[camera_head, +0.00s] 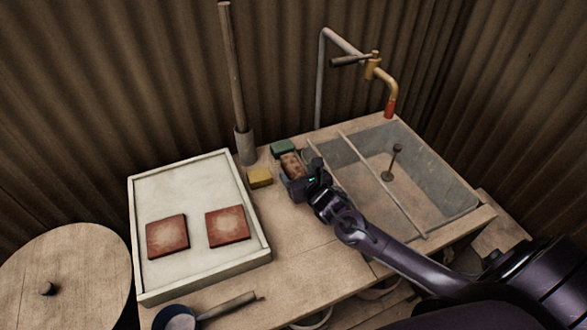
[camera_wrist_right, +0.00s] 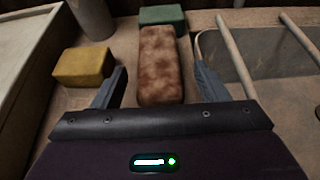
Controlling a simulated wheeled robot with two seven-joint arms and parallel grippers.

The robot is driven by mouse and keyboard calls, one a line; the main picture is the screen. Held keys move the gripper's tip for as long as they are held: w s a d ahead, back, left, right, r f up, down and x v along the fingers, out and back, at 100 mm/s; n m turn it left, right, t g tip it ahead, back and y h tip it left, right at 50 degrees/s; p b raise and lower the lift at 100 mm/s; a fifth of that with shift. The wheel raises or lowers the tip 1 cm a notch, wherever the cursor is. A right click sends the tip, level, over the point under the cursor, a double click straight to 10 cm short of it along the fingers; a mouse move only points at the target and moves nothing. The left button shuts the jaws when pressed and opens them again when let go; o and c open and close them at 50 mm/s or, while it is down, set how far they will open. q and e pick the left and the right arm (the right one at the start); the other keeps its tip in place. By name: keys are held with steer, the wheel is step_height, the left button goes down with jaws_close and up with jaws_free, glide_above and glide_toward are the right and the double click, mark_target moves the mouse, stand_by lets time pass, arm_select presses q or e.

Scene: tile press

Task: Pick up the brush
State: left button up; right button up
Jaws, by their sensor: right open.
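A mottled red-brown oblong block, which looks like the brush (camera_head: 291,164), lies on the wooden bench beside the sink. In the right wrist view the brush (camera_wrist_right: 160,62) lies lengthwise, its near end between the two fingers. My right gripper (camera_head: 297,182) is at the brush's near end. It is open, with a finger on each side of the brush and a visible gap to each. The brush's bristles are not visible. My left gripper is not in view.
A yellow block (camera_head: 260,177) is close to the left finger, and a green block (camera_head: 283,147) lies behind the brush. The sink (camera_head: 445,175) with rods across it is to the right. A white tray (camera_head: 190,190) holds two red tiles (camera_head: 227,225).

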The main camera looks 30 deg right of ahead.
steer(key=shift+x, duration=0.8)
steer(key=shift+s, duration=0.1)
steer(key=shift+c, duration=0.5)
steer(key=c, duration=1)
steer(key=shift+r, duration=0.15)
